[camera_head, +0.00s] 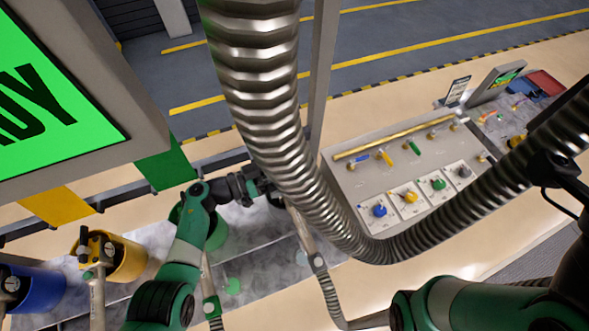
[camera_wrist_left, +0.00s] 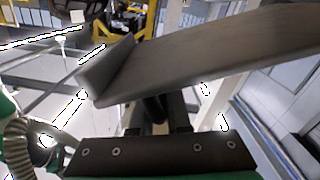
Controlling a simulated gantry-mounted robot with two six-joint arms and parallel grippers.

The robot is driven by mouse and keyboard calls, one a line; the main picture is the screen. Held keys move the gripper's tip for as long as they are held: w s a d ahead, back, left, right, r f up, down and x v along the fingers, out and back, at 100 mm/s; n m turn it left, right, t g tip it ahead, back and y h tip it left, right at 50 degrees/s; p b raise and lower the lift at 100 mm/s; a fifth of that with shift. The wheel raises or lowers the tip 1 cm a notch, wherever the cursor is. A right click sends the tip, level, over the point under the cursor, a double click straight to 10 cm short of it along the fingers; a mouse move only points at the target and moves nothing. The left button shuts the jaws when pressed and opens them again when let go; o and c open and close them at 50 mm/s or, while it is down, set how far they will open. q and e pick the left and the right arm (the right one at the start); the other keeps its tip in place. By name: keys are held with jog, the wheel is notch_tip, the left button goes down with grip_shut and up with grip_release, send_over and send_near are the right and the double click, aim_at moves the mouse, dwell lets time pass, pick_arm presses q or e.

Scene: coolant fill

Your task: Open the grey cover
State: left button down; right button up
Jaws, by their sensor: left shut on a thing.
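In the left wrist view a broad grey panel with a raised lip, which looks like the grey cover (camera_wrist_left: 205,55), fills the upper middle, tilted. My left gripper (camera_wrist_left: 157,108) is right under it, shut on it as far as I can tell; the panel hides the fingertips. In the head view my left gripper (camera_head: 262,184) reaches to a thick ribbed metal hose, which hides what it holds and the cover. My right arm (camera_head: 480,305) comes in at the lower right; its fingers are not visible.
The ribbed hose (camera_head: 262,95) crosses the middle. Blue (camera_head: 40,290), yellow (camera_head: 128,262) and green (camera_head: 217,232) containers stand at the left. A control panel (camera_head: 345,190) with coloured knobs is at the right. A green screen (camera_head: 55,90) is at the upper left.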

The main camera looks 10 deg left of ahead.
pick_arm(q)
jog(key=shift+w+a+r+n, duration=0.35)
jog(key=shift+w+r+n, duration=0.35)
jog(key=shift+r+n, duration=0.15)
jog(key=c, duration=0.9)
grip_release()
jog(key=shift+s+a+p, duration=0.1)
jog(key=shift+a+p, duration=0.2)
jog(key=shift+p, duration=0.05)
jog(key=p+v, duration=0.2)
jog(key=v, duration=0.9)
jog(key=shift+f, duration=0.1)
